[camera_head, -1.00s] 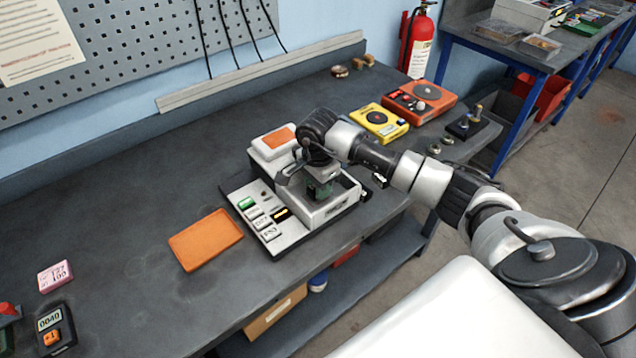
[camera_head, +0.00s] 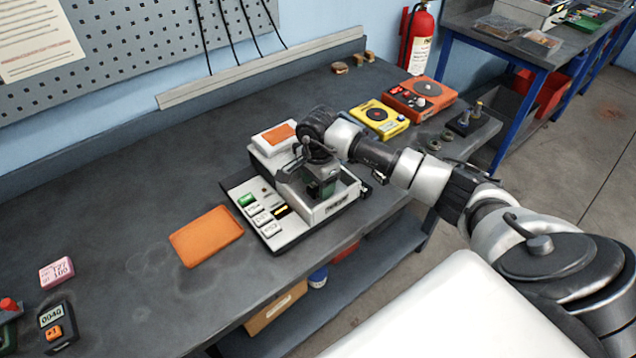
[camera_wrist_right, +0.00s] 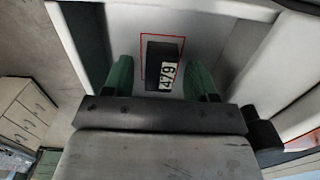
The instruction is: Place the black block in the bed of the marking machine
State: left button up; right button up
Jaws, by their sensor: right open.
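The marking machine (camera_head: 338,205) stands on the bench, with a light bed and a keypad panel at its front left. In the right wrist view, the black block (camera_wrist_right: 164,50) with a white label reading 479 lies on the pale bed (camera_wrist_right: 122,28), within a red square outline, apparently turned little against it. My right gripper (camera_head: 322,186) is over the bed. Its green fingers are open either side of the block, with gaps showing on both sides (camera_wrist_right: 160,79). In the head view the gripper hides the block. My left gripper is not in view.
An orange mat (camera_head: 206,236) lies left of the machine. A yellow device (camera_head: 378,118) and an orange device (camera_head: 420,98) stand behind it to the right. A pink tag (camera_head: 57,271) and a small counter (camera_head: 55,325) are at far left. The bench's middle left is clear.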

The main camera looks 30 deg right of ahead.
notch_tip(320, 180, up, 12)
jog(key=b, duration=0.3)
jog(key=shift+f, duration=0.15)
dwell(0.9)
